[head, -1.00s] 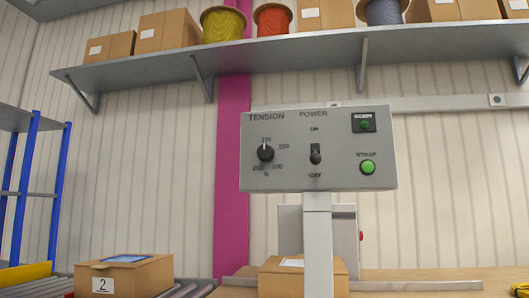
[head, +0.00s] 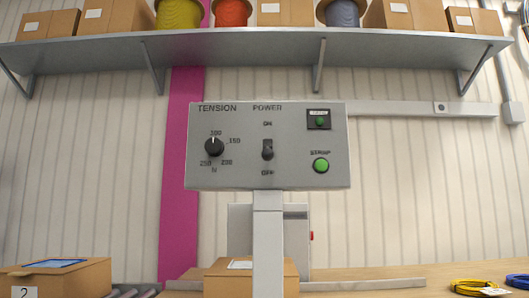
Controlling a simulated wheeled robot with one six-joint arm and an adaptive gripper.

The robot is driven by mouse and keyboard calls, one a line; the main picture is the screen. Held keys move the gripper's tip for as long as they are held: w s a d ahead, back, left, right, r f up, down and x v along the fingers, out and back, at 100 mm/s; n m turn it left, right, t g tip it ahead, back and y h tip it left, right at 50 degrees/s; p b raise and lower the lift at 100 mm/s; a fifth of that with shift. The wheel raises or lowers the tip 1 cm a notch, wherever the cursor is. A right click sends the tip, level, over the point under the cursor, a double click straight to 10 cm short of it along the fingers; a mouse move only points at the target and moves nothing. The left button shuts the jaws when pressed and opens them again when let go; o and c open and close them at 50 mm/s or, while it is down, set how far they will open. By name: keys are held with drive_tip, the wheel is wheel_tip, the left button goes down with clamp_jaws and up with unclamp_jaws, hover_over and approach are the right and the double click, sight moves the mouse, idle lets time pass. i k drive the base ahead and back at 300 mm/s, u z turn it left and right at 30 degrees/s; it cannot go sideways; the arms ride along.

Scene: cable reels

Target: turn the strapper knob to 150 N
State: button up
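The strapper's grey control panel (head: 198,176) stands on a light post in the middle of the head view. The black tension knob (head: 214,147) is at its left, under the word TENSION. Marks 100, 150, 200 and 250 with N surround it. The knob's white pointer line is up, towards 100; 150 is to its upper right. The power switch (head: 267,150) sits between ON and OFF, and its lever looks raised towards ON. The green STRAP button (head: 321,165) and a small dark display or lamp (head: 319,120) are at the right. My gripper is not in view.
A box marked 2 (head: 60,281) sits on rollers (head: 135,293) at lower left. Another box (head: 220,282) is behind the post on a wooden table (head: 400,277). Yellow and blue cable coils (head: 484,282) lie at right. A shelf (head: 240,48) with boxes and reels is above.

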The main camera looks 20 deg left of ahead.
sight(214, 147)
drive_tip(key=z, duration=1.55)
drive_tip(key=k, duration=0.7)
drive_tip(key=u, duration=2)
